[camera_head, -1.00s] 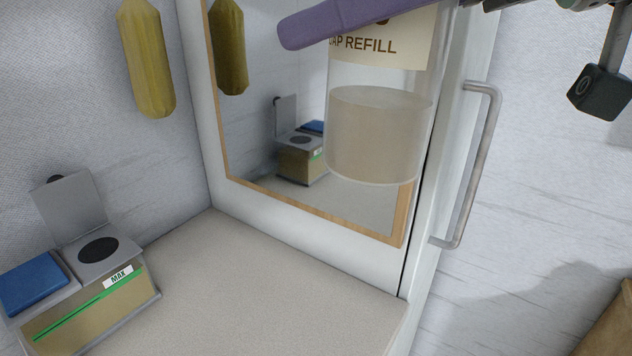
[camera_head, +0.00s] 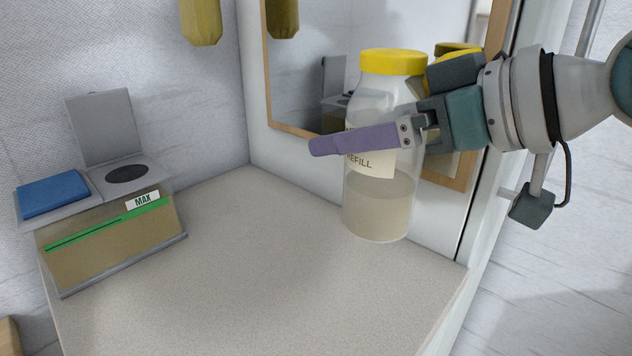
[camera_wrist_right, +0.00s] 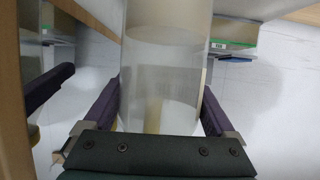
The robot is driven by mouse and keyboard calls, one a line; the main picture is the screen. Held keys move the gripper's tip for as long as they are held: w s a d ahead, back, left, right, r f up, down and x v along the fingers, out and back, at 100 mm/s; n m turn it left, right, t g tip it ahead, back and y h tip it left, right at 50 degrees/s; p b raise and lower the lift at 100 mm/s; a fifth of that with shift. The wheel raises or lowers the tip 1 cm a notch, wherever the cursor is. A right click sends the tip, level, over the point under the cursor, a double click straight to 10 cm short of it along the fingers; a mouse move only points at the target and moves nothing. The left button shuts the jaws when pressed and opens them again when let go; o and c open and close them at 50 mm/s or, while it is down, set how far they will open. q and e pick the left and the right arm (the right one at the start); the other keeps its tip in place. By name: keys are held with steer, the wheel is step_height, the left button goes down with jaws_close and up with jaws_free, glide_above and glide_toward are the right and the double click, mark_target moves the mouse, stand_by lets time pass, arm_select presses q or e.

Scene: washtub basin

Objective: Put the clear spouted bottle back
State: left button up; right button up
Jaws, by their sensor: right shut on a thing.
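The clear bottle (camera_head: 381,205) has a yellow cap, a cream label reading "REFILL" and a beige liquid in its lower part. No spout can be made out. My right gripper (camera_head: 362,143) comes in from the right, its purple fingers around the bottle's middle at label height, shut on it. The bottle looks upright, in front of the mirror, over the counter's back right part. I cannot tell whether its base touches the counter. In the right wrist view the bottle (camera_wrist_right: 165,60) stands between the two fingers (camera_wrist_right: 160,105). My left gripper is not in view.
The beige counter (camera_head: 240,260) is clear in the middle. A grey box (camera_head: 110,225) with a "MAX" label, raised lid and blue pad stands at the left. A wood-framed mirror (camera_head: 310,60) is behind the bottle. A yellow object (camera_head: 201,22) hangs on the wall.

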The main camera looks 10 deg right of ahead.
mark_target(358, 194)
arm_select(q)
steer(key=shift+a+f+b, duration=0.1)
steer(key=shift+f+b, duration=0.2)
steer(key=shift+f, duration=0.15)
arm_select(e)
step_height(358, 194, down, 3)
steer(key=shift+f, duration=0.1)
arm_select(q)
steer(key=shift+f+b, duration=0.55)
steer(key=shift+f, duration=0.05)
arm_select(e)
steer(key=shift+f, duration=2)
